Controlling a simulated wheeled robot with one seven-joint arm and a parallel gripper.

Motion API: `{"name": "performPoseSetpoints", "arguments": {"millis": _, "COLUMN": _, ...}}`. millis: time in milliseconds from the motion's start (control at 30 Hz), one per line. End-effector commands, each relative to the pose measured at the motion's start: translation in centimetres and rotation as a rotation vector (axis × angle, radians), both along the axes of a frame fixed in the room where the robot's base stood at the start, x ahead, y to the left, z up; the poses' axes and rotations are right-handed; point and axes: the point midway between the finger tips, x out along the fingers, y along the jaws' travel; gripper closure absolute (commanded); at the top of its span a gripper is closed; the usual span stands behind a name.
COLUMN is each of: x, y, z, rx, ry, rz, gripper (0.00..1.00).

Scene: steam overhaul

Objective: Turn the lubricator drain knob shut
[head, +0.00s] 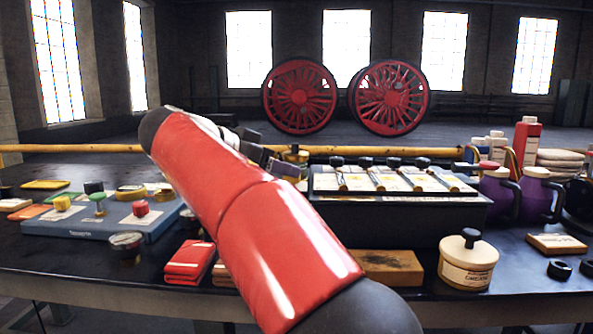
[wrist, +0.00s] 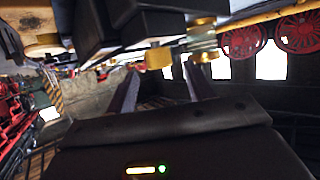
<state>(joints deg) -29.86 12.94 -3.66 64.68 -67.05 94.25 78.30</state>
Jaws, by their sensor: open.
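In the wrist view, the two dark fingers of my gripper (wrist: 158,88) stand apart with nothing between their tips that I can see gripped. A small brass knob (wrist: 158,58) shows just beyond the gap between them, and I cannot tell whether it is the drain knob. Beside it is a glass-like fitting with brass ends (wrist: 202,42), in front of a large dark body. In the head view, my gripper (head: 275,162) is at the far side of the bench, next to a brass fitting (head: 295,154). My red arm hides part of this area.
A dark box with several black-knobbed levers (head: 400,215) stands right of my arm. A blue board with coloured knobs (head: 95,222) lies left. A cream canister (head: 468,262) and purple jugs (head: 497,195) stand right. A yellow rail (head: 90,148) runs behind the bench.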

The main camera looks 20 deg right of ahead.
Motion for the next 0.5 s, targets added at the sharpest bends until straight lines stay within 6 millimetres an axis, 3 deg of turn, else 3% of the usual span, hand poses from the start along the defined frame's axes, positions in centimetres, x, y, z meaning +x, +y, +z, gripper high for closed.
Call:
{"name": "performPoseSetpoints", "arguments": {"millis": 233, "x": 1.4, "y": -3.0, "z": -1.3, "rx": 0.0, "ry": 0.001, "rz": -0.002, "gripper": 0.48}}
{"name": "performPoseSetpoints", "arguments": {"millis": 500, "x": 1.8, "y": -3.6, "z": -1.7, "rx": 0.001, "ry": -0.001, "rz": 0.001, "gripper": 0.48}}
